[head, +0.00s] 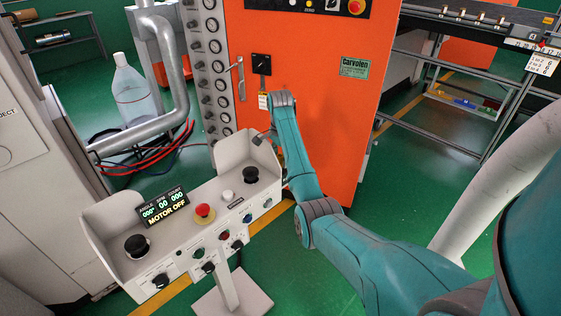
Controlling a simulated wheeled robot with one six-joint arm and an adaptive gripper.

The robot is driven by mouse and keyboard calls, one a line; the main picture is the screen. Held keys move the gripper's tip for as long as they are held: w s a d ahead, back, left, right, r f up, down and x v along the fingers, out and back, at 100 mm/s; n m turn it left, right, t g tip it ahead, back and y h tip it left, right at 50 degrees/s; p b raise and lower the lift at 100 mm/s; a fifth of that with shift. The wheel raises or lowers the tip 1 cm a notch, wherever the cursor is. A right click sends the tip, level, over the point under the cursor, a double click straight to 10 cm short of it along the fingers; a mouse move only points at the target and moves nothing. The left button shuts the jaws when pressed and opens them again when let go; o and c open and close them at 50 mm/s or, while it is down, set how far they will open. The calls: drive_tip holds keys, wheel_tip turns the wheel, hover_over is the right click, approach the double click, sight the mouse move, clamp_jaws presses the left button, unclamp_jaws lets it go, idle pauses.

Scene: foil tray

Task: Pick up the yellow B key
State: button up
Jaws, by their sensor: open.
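A small pale-yellow tag (263,101) hangs below a dark lock or switch plate (261,65) on the orange cabinet. Its lettering is too small to read, and I cannot tell for certain that it is the yellow B key. My teal arm reaches in from the lower right, and its wrist is just right of and below the tag. Only a small dark part of my gripper (262,137) shows, beside the console's back right corner. The wrist hides most of it. It is open, with nothing seen in it, and is apart from the tag.
A grey control console (228,222) with a red button and black knobs stands close below the wrist. The orange cabinet (320,110) is behind, with a metal handle (239,78) left of the tag. A bent grey pipe and clear bottle (134,92) are left. Shelving is at right.

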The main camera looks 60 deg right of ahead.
drive_tip(key=shift+f, duration=0.45)
clamp_jaws()
drive_tip(key=shift+r, duration=0.1)
